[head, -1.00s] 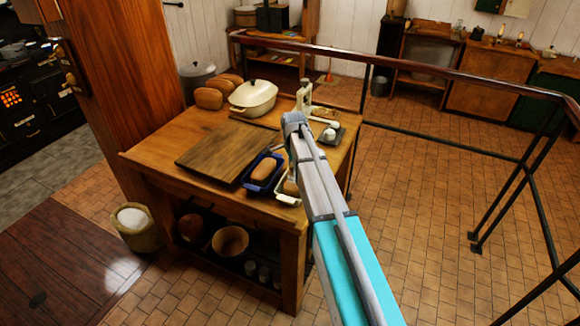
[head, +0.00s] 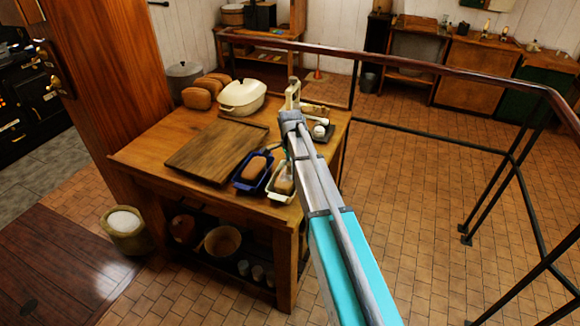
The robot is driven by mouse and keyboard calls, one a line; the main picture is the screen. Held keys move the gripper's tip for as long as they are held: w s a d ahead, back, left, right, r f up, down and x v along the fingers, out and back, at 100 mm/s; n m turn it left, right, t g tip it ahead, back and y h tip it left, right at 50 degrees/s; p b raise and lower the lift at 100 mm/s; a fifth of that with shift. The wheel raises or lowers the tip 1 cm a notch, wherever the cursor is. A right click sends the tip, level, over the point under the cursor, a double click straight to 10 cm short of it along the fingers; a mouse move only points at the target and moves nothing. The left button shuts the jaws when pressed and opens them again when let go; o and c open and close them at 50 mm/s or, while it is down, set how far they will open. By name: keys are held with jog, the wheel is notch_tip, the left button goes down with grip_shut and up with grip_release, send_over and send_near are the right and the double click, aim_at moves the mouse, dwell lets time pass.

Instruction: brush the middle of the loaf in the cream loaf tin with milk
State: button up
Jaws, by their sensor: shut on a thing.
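The cream loaf tin (head: 271,193) stands near the table's front right corner, with a brown loaf (head: 283,181) in it. My arm hides the tin's right side and part of the loaf. My gripper (head: 287,146) is mostly hidden behind my arm, above the far end of the tin. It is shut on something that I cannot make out. I cannot tell whether it touches the loaf. A small white vessel (head: 320,130) stands on a dark tray right of my arm; its contents do not show.
A blue loaf tin (head: 240,184) with a loaf stands close left of the cream tin. A wooden board (head: 212,150), cream casserole (head: 240,97) and several loaves (head: 197,98) are farther left and back. A dark railing (head: 420,67) runs behind and right of the table.

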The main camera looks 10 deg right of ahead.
jog(key=shift+w+d+f, duration=0.1)
jog(key=shift+w+d, duration=0.25)
jog(key=shift+w, duration=0.2)
jog(key=shift+w+a, duration=0.45)
jog(key=shift+a, duration=0.35)
grip_shut()
jog(key=shift+w+a, duration=0.65)
jog(key=shift+a, duration=0.3)
jog(key=shift+w+d, duration=0.5)
jog(key=shift+w, duration=0.2)
jog(key=shift+s+d, duration=0.1)
